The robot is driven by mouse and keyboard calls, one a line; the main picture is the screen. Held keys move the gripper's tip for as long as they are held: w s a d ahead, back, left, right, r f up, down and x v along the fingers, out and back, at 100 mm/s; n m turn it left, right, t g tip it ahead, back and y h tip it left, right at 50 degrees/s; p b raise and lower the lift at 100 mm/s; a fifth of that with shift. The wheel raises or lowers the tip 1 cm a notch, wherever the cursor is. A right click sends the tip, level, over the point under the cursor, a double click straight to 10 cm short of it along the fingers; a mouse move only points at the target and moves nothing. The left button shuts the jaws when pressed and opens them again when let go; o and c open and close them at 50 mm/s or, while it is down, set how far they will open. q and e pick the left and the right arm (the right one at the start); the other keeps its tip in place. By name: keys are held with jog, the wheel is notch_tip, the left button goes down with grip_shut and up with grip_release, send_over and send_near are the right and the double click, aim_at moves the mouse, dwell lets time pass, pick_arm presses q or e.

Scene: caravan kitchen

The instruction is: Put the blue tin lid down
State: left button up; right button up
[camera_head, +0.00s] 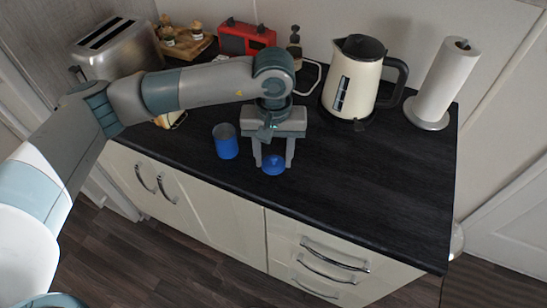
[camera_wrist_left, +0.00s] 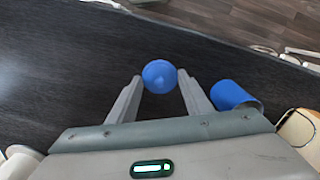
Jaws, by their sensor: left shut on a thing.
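The blue tin lid (camera_head: 273,166) is between the fingertips of my left gripper (camera_head: 273,162), which is shut on it. In the left wrist view the round lid (camera_wrist_left: 159,76) shows its top with a small knob, between the two finger ends (camera_wrist_left: 160,84). The lid is low over the dark worktop near its front edge; I cannot tell whether it touches the surface. The blue tin (camera_head: 226,143) stands upright and open just left of my gripper, and it also shows in the left wrist view (camera_wrist_left: 232,96). My right gripper is in neither view.
The black worktop (camera_head: 370,175) is clear to the right of my gripper. A cream kettle (camera_head: 350,82) and a paper roll (camera_head: 445,84) stand at the back right. A toaster (camera_head: 117,47), a wooden tray and a red radio (camera_head: 246,38) stand along the back left.

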pick_arm(q)
jog(key=shift+f+p, duration=0.4)
jog(key=shift+f, duration=0.65)
jog(key=shift+f+b, duration=0.2)
jog(key=shift+b, duration=0.15)
jog(key=o, duration=1)
jog(key=shift+r, duration=0.1)
